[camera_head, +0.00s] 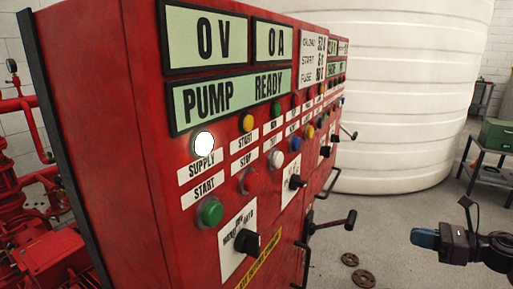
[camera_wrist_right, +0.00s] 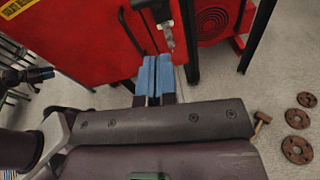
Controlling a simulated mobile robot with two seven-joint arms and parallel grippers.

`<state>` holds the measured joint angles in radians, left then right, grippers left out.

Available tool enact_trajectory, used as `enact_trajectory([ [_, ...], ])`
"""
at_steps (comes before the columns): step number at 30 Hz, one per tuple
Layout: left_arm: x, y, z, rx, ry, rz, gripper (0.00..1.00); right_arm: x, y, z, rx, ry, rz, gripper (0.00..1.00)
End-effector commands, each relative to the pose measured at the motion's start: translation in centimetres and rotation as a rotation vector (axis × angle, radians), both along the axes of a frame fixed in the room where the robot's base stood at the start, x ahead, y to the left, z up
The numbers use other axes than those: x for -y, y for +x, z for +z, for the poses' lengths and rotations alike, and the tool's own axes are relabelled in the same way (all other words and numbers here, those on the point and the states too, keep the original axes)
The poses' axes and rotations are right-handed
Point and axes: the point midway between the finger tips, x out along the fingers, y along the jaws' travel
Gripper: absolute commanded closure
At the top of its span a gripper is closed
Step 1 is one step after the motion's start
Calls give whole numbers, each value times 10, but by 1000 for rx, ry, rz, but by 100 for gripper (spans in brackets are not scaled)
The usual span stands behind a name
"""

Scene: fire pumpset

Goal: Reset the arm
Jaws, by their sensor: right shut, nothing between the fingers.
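My right gripper (camera_head: 425,238) is at the right edge of the head view, well apart from the red pump control panel (camera_head: 130,150). Its blue fingers (camera_wrist_right: 155,77) are together and empty in the right wrist view, with part of the red cabinet (camera_wrist_right: 80,35) beyond them. The left gripper does not show in the head view.
The panel carries a green start button (camera_head: 210,212), a red stop button (camera_head: 250,181) and a black rotary switch (camera_head: 246,241). Brown discs (camera_head: 363,278) lie on the floor. A white tank (camera_head: 400,90) stands behind.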

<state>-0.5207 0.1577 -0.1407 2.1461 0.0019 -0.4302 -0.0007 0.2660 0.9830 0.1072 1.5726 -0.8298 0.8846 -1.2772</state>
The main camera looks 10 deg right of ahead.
Motion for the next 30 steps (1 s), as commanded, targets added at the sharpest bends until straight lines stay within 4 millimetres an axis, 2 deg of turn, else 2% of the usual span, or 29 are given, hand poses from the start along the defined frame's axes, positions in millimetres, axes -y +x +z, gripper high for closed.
enact_trajectory([
  [4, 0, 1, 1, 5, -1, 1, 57, 8, 19, 19, -129, 253, -179, 100],
  [8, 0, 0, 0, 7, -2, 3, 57, 1, 31, 29, -275, 606, -324, 100],
  [11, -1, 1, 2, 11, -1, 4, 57, -7, 24, 16, -426, 914, -426, 100],
  [14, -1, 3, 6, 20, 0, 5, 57, -17, 7, -10, -598, 1237, -529, 100],
  [17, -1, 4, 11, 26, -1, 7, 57, -32, -24, -47, -786, 1573, -644, 100],
  [20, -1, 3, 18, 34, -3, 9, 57, -53, -63, -86, -962, 1875, -760, 100],
  [24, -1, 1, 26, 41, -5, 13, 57, -89, -126, -131, -1163, 2219, -917, 100],
  [27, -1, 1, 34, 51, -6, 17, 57, -119, -172, -153, -1271, 2398, -1015, 100],
  [30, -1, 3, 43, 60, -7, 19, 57, -147, -214, -165, -1346, 2523, -1078, 100],
])
